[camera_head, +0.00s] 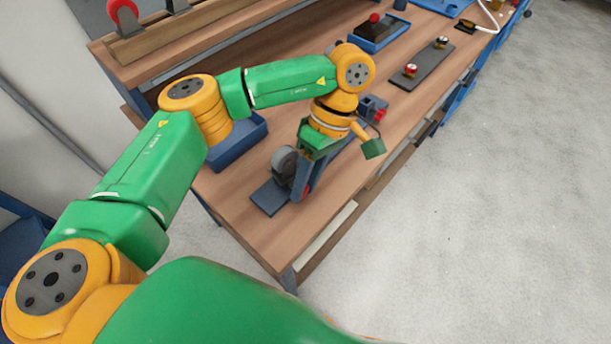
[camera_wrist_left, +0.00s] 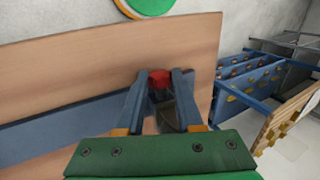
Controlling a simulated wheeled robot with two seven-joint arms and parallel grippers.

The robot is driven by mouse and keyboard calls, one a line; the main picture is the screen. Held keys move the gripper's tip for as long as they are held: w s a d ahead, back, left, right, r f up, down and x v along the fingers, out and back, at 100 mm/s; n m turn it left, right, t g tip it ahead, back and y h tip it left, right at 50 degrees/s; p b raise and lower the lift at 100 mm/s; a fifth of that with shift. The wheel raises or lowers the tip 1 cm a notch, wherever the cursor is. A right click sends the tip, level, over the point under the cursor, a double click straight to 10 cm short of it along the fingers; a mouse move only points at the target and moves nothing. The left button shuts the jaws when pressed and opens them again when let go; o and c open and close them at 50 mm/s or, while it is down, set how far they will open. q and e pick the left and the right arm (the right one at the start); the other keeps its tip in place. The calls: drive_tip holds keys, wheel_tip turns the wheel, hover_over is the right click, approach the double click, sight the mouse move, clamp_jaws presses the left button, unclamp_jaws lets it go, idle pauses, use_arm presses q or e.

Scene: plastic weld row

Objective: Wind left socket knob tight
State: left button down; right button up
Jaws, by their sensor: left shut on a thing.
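A red knob (camera_wrist_left: 160,78) sits between the fingertips of my left gripper (camera_wrist_left: 161,80) in the left wrist view. The jaws are shut on it. In the head view my left gripper (camera_head: 302,188) reaches down to a fixture with a grey round body (camera_head: 285,162) on a dark base plate (camera_head: 268,198), near the bench's near end. Only a small red edge of the knob (camera_head: 308,188) shows there beside the fingers. The fingers and wrist hide most of the fixture's right side. My right gripper is in neither view.
A blue tray (camera_head: 247,146) lies left of the fixture on the wooden bench (camera_head: 235,195). A grey block with a red part (camera_head: 379,115) stands beyond my wrist.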

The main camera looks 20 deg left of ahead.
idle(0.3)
use_arm(q)
drive_tip(key=c, duration=0.5)
unclamp_jaws()
drive_tip(key=shift+c, duration=0.2)
drive_tip(key=p+v, duration=0.2)
drive_tip(key=v, duration=0.5)
drive_tip(key=shift+w+f, duration=0.1)
drive_tip(key=shift+w, duration=0.05)
